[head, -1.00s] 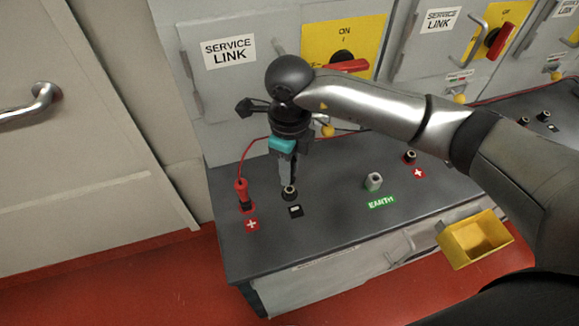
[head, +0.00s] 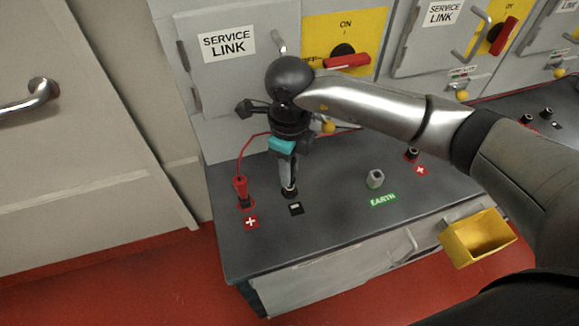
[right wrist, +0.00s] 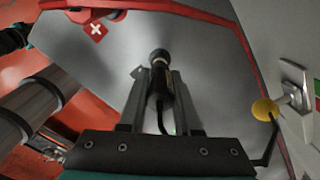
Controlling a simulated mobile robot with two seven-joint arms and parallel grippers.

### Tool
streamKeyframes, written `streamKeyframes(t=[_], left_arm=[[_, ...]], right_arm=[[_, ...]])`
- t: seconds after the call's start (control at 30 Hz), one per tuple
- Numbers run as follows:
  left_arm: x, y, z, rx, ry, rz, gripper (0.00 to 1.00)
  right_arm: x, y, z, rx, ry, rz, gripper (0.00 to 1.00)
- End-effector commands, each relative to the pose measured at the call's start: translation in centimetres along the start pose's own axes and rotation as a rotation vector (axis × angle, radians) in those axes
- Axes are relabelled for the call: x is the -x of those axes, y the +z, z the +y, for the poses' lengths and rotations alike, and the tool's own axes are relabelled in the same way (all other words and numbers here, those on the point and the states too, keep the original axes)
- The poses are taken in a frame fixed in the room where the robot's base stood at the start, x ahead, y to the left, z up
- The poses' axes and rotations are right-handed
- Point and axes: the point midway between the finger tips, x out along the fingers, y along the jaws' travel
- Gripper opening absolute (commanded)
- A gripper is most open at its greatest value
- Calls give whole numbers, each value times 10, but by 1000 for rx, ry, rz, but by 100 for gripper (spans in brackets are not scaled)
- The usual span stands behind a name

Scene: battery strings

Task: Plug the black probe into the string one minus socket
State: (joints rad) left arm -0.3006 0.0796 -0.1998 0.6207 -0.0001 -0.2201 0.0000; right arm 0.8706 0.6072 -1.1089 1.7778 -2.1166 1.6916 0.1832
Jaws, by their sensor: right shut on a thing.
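My right gripper (head: 289,186) points down at the front left of the grey bench top, directly over the black minus socket (head: 289,193). It is shut on the black probe (right wrist: 160,90), which lies between the two fingers in the right wrist view with its cable trailing back. The probe's front end lines up with and appears to meet the round socket top (right wrist: 159,56); I cannot tell how deep it sits. The black minus label (head: 296,209) is beside the socket. The red probe (head: 241,190) stands in the plus socket to the left. My left gripper is not in view.
The grey bench (head: 330,222) also carries an earth post (head: 375,179) and another plus socket (head: 412,154). A yellow bin (head: 478,240) hangs on its front. Service link cabinets (head: 232,85) rise behind. A red cable (head: 250,143) runs behind the gripper.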

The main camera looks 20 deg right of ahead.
Motion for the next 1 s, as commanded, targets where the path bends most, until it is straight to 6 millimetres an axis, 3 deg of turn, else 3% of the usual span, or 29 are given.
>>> streamKeyframes(t=[0.8,0.83,1.0], left_arm=[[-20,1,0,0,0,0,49],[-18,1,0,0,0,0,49],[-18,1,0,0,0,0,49]], right_arm=[[-22,0,0,-1,-1,0,0],[-20,0,0,-1,-1,0,35],[-20,0,0,-1,0,0,54]])
